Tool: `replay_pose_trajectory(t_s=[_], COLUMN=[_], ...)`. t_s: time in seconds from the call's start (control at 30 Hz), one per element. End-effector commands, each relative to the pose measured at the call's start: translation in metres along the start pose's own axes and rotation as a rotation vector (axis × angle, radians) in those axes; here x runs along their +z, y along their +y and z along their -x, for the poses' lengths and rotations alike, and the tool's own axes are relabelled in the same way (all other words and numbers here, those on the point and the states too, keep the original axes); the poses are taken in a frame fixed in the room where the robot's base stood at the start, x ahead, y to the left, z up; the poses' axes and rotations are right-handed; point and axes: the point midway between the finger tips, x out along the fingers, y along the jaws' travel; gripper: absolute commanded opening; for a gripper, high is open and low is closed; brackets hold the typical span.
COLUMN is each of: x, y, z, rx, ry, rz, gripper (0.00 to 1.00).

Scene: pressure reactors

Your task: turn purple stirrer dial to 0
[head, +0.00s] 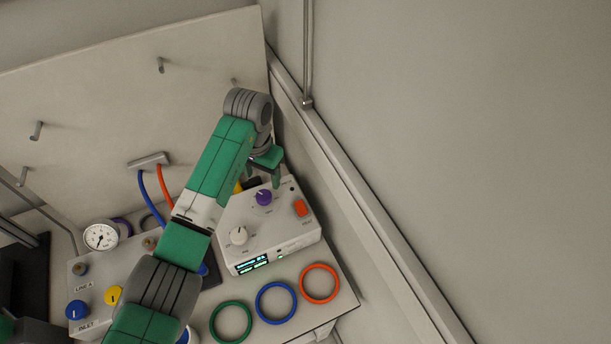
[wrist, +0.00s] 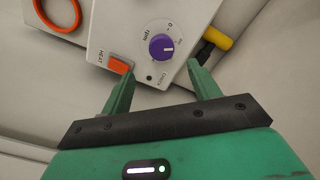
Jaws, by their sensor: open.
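The purple stirrer dial (head: 264,197) sits on the top face of a white control box (head: 275,232). In the wrist view the purple dial (wrist: 162,47) carries a white pointer line and has "rpm" and a "0" mark printed beside it. The line points to the right in that picture, away from the "0" mark. My gripper (head: 277,180) is open and empty close to the dial. In the wrist view its two green fingers (wrist: 158,88) stand apart, with the dial beyond the tips and between them. I see no contact with the dial.
An orange HEAT switch (wrist: 120,65) is close to one finger, and a yellow-and-black plug (wrist: 215,40) is near the other. A white knob (head: 238,235) and a lit display (head: 252,265) are on the box. Green, blue and orange rings (head: 319,284) lie in front. A wall is at right.

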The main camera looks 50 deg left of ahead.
Motion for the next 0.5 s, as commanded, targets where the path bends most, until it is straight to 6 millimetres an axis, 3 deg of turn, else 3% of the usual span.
replay_pose_trajectory(t_s=[0.23,0.5], x=[0.001,0.001], y=[-0.001,-0.001], z=[-0.007,-0.058], rx=[0.001,0.001], ry=[-0.001,-0.002], rz=[0.002,0.002], gripper=[0.61,0.61])
